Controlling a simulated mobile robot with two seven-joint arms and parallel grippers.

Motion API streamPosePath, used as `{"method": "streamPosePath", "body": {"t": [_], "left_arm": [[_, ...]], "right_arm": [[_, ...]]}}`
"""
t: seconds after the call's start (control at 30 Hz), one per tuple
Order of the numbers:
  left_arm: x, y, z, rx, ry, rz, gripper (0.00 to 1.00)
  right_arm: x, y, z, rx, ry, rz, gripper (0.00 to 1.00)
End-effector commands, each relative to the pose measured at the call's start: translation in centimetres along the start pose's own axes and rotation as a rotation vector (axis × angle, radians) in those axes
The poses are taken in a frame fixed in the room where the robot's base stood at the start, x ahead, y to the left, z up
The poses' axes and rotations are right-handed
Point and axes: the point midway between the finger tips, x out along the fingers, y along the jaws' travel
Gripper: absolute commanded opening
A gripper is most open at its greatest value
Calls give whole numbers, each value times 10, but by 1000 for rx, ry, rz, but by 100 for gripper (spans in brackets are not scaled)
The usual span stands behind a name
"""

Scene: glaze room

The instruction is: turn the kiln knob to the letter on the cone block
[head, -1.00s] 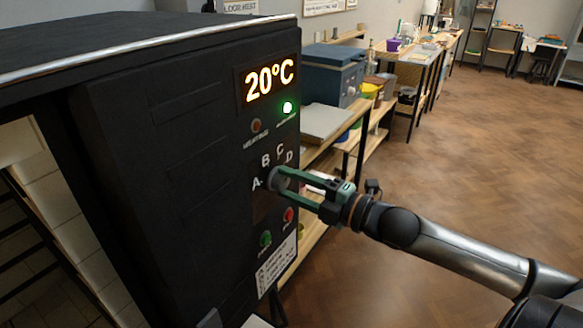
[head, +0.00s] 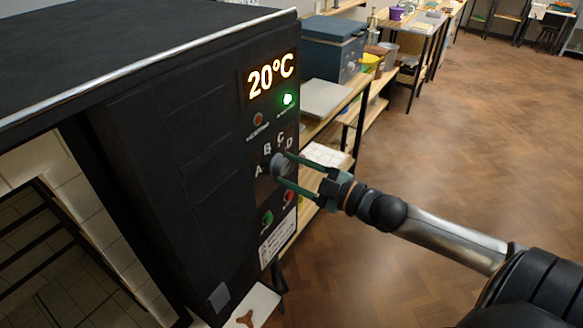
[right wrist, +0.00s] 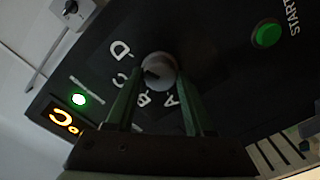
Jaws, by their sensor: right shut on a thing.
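The kiln knob (head: 277,167) is a grey round dial on the front of the black kiln (head: 170,150), among the white letters A, B, C and D. My right gripper (head: 283,168) is shut on the knob, one green finger above it and one below. In the right wrist view the knob (right wrist: 159,70) sits between the fingertips of my right gripper (right wrist: 160,92), and all four letters show around it. A dark mark shows on the knob's face, but I cannot tell which letter it points to. I cannot make out the cone block. My left gripper is out of view.
The kiln display (head: 271,77) reads 20°C and a green lamp (head: 288,99) is lit. A green START button (head: 267,218) and a red button (head: 289,197) are below the knob. A wooden shelf (head: 345,100) stands behind. The floor (head: 440,170) at right is clear.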

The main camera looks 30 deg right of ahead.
Motion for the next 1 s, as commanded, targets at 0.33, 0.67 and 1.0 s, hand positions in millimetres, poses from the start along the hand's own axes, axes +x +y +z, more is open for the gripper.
{"method": "streamPosePath", "body": {"t": [0.33,0.67,1.0], "left_arm": [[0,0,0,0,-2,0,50],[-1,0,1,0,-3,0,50],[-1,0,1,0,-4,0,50]], "right_arm": [[0,-1,1,30,-2,-1,0],[0,0,1,29,-2,-1,66],[0,0,0,25,-1,0,83]]}}
